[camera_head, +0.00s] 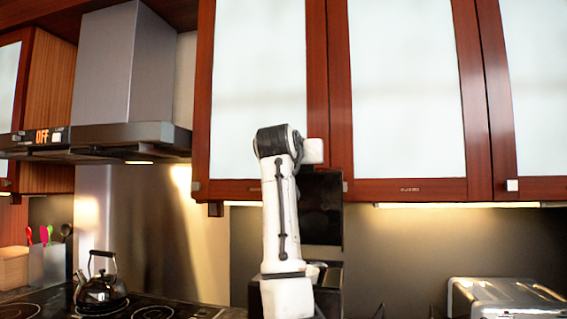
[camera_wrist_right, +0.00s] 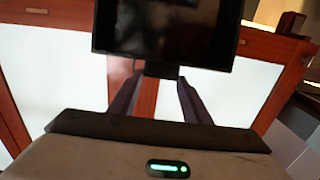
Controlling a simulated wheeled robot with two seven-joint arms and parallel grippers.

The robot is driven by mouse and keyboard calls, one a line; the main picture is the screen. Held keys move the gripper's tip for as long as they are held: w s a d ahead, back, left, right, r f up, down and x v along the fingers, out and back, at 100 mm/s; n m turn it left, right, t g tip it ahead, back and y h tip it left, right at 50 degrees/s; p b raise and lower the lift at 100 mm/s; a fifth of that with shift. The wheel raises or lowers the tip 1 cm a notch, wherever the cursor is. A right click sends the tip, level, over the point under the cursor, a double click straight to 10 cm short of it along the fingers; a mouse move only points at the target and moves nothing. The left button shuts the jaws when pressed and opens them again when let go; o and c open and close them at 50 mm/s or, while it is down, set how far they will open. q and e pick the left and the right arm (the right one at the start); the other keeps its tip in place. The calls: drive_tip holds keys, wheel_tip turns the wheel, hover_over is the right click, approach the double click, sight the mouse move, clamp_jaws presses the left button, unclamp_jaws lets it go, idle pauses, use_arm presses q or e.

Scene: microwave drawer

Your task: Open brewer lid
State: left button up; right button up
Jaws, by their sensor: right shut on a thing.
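The brewer's lid is a flat black panel that stands raised in front of the cabinets in the head view (camera_head: 321,208). In the right wrist view the lid (camera_wrist_right: 167,25) fills the upper middle, with a narrow dark tab at its lower edge. My right gripper (camera_wrist_right: 161,73) is at this tab, its two dark fingers on either side, shut on the lid. The dark brewer body (camera_head: 329,296) shows low behind my white right arm, which hides much of it. My right gripper's fingers are hidden in the head view. My left gripper is in neither view.
Wall cabinets with frosted doors (camera_head: 408,90) hang close behind and above the raised lid. A range hood (camera_head: 125,70) and a kettle (camera_head: 101,287) on the stove are at the left. A metal toaster (camera_head: 505,298) stands at the lower right.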

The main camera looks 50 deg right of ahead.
drive_tip(key=shift+s+a+r, duration=0.1)
drive_tip(key=shift+r, duration=0.4)
drive_tip(key=o, duration=1.4)
drive_tip(key=shift+a, duration=0.1)
drive_tip(key=shift+o, duration=0.5)
drive_tip(key=shift+s+a+r, duration=0.15)
drive_tip(key=shift+a, duration=0.05)
drive_tip(key=b+v, duration=0.3)
drive_tip(key=v, duration=0.7)
drive_tip(key=shift+f, duration=0.3)
drive_tip(key=shift+f, duration=0.1)
